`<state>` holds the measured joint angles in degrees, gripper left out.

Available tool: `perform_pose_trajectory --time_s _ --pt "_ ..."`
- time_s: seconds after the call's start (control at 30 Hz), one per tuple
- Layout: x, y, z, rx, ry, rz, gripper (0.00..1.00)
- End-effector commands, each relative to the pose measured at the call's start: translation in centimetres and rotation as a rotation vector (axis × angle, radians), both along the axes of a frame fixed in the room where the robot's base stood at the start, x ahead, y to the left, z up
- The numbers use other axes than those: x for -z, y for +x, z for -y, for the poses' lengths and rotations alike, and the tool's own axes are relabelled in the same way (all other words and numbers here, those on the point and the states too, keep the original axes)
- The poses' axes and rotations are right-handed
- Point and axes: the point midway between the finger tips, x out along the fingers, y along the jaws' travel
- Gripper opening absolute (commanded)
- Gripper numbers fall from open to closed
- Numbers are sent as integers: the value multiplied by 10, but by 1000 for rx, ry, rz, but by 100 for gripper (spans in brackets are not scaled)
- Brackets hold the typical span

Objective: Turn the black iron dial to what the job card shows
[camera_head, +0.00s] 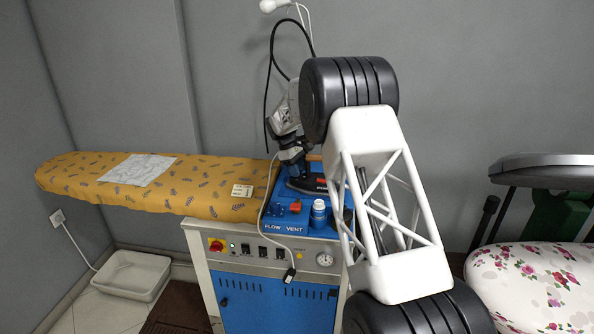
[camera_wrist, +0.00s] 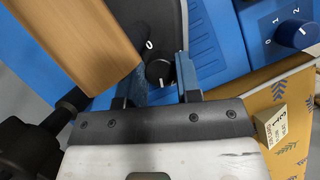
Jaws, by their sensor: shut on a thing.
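The black iron dial (camera_wrist: 157,73) shows in the wrist view, with a white mark on its top and a printed 0 beside it. My gripper (camera_wrist: 161,68) has one finger on each side of the dial and is shut on it. The dial sits on the iron (camera_head: 305,184), which rests on the blue worktop. The job card (camera_wrist: 281,122) lies at the right in the wrist view; its large figures look like 1 and 3, and its small words are hard to read. In the head view the card (camera_head: 242,190) lies on the yellow board, and the gripper hides the dial.
A brown handle (camera_wrist: 88,42) stands close left of my fingers. A blue dial (camera_wrist: 297,33) marked 0, 1, 2 is at the upper right. A bottle (camera_head: 319,213) and a red button (camera_head: 295,207) stand near the iron. A white cable (camera_head: 264,205) crosses the worktop's left edge.

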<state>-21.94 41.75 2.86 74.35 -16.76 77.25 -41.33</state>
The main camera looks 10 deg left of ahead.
Motion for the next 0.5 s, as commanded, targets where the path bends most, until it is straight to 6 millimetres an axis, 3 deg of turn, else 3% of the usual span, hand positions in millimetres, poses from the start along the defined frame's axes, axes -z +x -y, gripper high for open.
perform_pose_trajectory --time_s 0.37,0.4,0.5 --pt "-1 0 0 27 0 0 8" --pt "-1 0 0 27 0 0 38" --pt "0 0 0 27 0 0 53"
